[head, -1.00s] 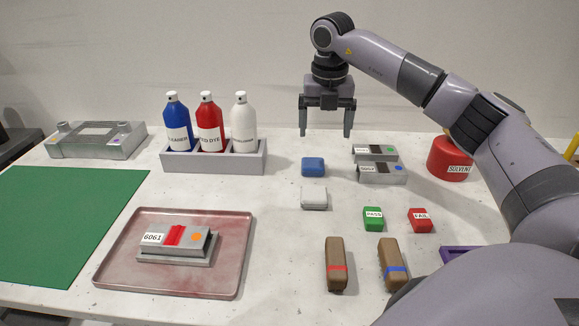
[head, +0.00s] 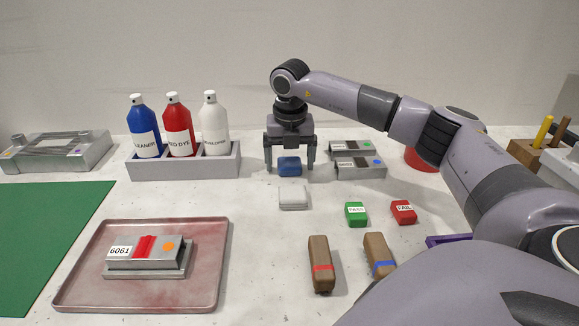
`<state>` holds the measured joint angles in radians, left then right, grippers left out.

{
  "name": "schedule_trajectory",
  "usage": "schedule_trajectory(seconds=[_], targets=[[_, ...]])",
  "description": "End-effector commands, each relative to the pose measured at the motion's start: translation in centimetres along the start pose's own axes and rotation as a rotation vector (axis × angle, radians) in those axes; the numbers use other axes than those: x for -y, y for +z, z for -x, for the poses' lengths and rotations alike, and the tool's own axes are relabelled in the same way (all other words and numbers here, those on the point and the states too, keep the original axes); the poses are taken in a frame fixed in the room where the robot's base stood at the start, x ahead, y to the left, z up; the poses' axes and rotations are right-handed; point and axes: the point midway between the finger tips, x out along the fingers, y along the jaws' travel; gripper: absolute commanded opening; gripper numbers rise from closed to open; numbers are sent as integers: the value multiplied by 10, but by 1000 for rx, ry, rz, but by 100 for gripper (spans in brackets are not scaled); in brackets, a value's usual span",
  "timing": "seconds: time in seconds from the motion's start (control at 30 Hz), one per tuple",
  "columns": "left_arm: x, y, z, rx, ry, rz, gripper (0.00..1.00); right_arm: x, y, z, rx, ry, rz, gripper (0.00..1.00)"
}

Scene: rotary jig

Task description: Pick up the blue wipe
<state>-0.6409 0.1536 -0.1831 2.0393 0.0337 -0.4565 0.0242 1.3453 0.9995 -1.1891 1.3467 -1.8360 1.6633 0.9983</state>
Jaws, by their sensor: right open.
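The blue wipe (head: 290,167) is a small rounded blue block lying on the white table, behind a similar white block (head: 293,197). My right gripper (head: 290,168) points straight down, with its fingers open on the left and right of the blue wipe. The fingertips are low, near the table. I cannot tell whether they touch the wipe. My left gripper is not in view.
Two grey metal parts (head: 362,170) lie just right of the gripper. A grey rack (head: 220,164) with three spray bottles stands to the left. A reddish tray (head: 70,285) holds the 6061 part (head: 147,254). Brown-handled brushes (head: 320,255) lie in front.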

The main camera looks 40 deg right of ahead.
Motion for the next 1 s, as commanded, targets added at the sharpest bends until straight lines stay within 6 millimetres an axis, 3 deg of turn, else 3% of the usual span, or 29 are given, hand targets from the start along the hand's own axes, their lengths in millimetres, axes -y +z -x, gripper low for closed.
schedule_trajectory(seconds=[0.1, 0.27, 0.3, 0.73, 0.87, 1.0], targets=[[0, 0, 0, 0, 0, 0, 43, 0, 0, 0, 0, 0, 0, 85], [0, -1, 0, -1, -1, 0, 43, 0, 0, 0, 0, 0, 0, 33], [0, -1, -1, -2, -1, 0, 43, 0, 0, 0, 0, 0, 0, 29], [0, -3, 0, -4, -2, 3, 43, 0, 2, 10, 1, 1, 0, 28], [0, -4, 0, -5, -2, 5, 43, -1, 4, 27, 2, 3, 0, 28], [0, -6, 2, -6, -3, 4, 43, -1, 8, 59, 4, 4, -1, 28]])
